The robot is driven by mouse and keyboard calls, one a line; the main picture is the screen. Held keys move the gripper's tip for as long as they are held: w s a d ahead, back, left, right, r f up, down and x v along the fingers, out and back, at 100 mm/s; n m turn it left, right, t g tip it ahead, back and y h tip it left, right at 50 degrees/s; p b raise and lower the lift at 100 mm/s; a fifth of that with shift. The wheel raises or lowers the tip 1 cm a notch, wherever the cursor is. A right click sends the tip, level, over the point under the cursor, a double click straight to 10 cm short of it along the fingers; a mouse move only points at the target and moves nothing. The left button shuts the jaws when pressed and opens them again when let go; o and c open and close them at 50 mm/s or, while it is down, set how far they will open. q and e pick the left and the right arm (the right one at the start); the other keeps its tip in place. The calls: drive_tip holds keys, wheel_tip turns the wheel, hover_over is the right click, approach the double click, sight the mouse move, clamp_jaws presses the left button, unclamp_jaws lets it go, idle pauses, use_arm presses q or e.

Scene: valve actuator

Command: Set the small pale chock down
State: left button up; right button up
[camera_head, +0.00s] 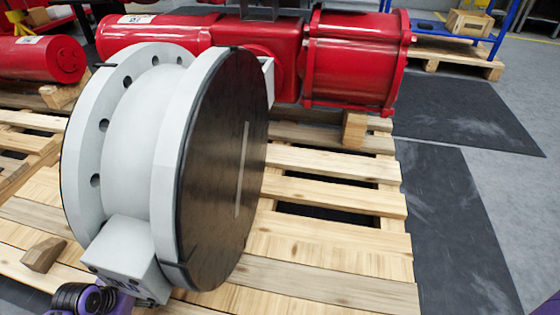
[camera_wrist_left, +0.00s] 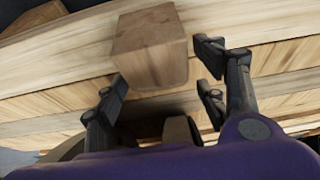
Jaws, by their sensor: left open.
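A small brown wooden chock (camera_head: 43,255) lies on the pallet boards at the lower left in the head view, left of the valve's grey block. In the left wrist view a pale wooden block (camera_wrist_left: 150,45), seemingly this chock, appears to rest on the planks. My left gripper (camera_wrist_left: 165,78) is open, its dark fingers apart on either side of the block's near end. I cannot tell whether a finger touches it. In the head view only part of my purple and black left arm shows at the bottom left; its fingers are not visible. My right gripper is out of view.
A large grey flanged valve (camera_head: 135,130) with a dark disc face stands on the slatted wooden pallet (camera_head: 330,250), close to my left arm. A red actuator (camera_head: 350,55) lies behind it. Dark mats (camera_head: 445,220) cover the floor at right. Bare slats lie right of the valve.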

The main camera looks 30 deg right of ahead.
use_arm(q)
drive_tip(key=p+v, duration=0.5)
drive_tip(key=v, duration=0.7)
drive_tip(key=shift+p, duration=0.3)
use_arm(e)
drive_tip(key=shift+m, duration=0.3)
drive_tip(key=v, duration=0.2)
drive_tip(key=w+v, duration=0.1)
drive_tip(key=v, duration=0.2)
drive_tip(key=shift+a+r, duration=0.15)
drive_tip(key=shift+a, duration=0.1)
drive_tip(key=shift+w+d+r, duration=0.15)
